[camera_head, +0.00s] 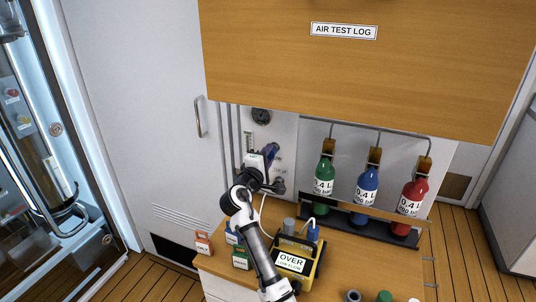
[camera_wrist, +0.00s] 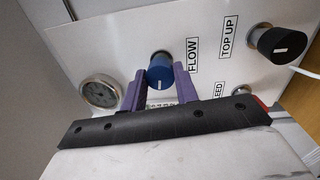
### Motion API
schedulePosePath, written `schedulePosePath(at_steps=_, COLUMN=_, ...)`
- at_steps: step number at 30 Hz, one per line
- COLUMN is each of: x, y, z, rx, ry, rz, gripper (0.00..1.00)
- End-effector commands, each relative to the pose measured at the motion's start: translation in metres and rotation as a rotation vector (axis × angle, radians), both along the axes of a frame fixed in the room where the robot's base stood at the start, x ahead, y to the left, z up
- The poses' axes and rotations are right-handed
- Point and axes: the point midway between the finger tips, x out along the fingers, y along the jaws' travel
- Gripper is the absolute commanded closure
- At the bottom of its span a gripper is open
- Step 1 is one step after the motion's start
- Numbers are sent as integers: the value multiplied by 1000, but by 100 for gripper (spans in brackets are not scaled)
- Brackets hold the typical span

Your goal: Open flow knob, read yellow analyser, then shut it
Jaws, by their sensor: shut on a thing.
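The flow knob (camera_wrist: 160,75) is blue with a white mark on its face, beside a label reading FLOW. My gripper (camera_wrist: 160,80) has its purple fingers on either side of the knob, shut on it. In the head view my gripper (camera_head: 271,154) is at the wall panel and hides the knob's face. The yellow analyser (camera_head: 318,272) stands on the wooden bench below, partly behind my arm. Its screen (camera_head: 291,262) reads OVER, with a smaller line too blurred to be sure of.
A black TOP UP knob (camera_wrist: 280,44) and a round gauge (camera_wrist: 100,93) flank the flow knob. Green (camera_head: 324,177), blue (camera_head: 367,188) and red (camera_head: 413,199) bottles stand in a rack to the right. A wooden AIR TEST LOG board (camera_head: 400,70) overhangs the panel. Small boxes (camera_head: 203,243) crowd the bench's left.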

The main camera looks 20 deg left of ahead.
Motion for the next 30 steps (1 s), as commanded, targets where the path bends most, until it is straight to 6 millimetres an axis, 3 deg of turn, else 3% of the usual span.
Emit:
schedulePosePath(at_steps=16, x=-1, y=2, z=-1, rx=-26, ry=3, rz=4, gripper=93)
schedulePosePath(at_steps=17, x=-1, y=2, z=-1, rx=-26, ry=3, rz=4, gripper=68)
schedulePosePath(at_steps=21, x=0, y=1, z=-1, rx=-26, ry=2, rz=3, gripper=49)
schedulePosePath(at_steps=30, x=-1, y=0, z=-1, rx=-25, ry=1, rz=1, gripper=49)
